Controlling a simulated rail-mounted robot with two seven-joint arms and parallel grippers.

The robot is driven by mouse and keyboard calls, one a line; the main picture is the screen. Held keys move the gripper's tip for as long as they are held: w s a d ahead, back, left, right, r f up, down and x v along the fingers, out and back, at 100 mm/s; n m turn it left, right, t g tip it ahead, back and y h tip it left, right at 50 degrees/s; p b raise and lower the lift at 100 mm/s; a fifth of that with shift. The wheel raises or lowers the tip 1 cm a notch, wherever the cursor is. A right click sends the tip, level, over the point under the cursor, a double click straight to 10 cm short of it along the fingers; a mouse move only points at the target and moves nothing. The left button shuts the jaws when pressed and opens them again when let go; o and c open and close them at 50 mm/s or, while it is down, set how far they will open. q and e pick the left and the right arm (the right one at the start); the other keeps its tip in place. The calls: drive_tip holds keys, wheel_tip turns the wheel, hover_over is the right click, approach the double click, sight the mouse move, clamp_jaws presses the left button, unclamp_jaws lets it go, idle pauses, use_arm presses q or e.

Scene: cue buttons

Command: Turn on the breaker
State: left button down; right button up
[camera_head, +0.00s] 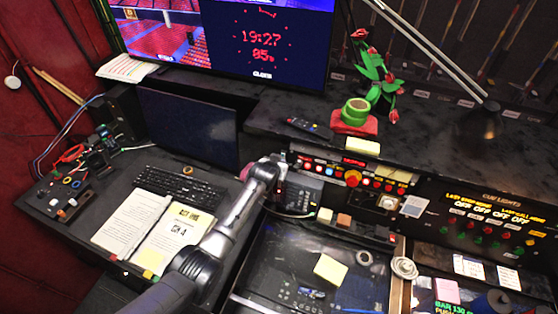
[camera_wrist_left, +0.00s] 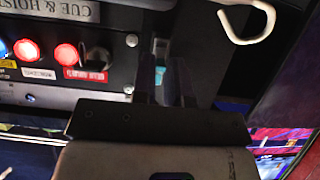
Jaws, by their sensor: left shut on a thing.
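My left gripper (camera_head: 281,178) is at the left end of the console's button panel (camera_head: 340,172) in the head view. In the left wrist view its two dark fingers (camera_wrist_left: 166,85) point away from the camera at a dark grey surface beside the panel marked "CUE & HOIST" (camera_wrist_left: 55,12). They are close together on a small part with a pale and teal patch (camera_wrist_left: 160,58). I cannot tell for sure that this part is the breaker. The fingers hide most of it. My right gripper is in neither view.
Beside the fingers are lit red buttons (camera_wrist_left: 66,54) and a black switch (camera_wrist_left: 97,60). A keyboard (camera_head: 180,187) and open binder (camera_head: 150,228) lie left of my arm. A red emergency button (camera_head: 353,178) stands on the panel.

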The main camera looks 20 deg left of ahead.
use_arm(q)
drive_tip(key=shift+r, duration=0.1)
drive_tip(key=shift+g, duration=0.3)
drive_tip(key=c, duration=1.1)
unclamp_jaws()
drive_tip(key=shift+c, duration=0.2)
drive_tip(key=shift+r, duration=0.1)
drive_tip(key=shift+s+r+p, duration=0.3)
drive_tip(key=shift+s+p, duration=0.15)
drive_tip(key=shift+s, duration=0.05)
drive_tip(key=v, duration=1.2)
drive_tip(key=shift+s, duration=0.2)
drive_tip(key=shift+d, duration=0.1)
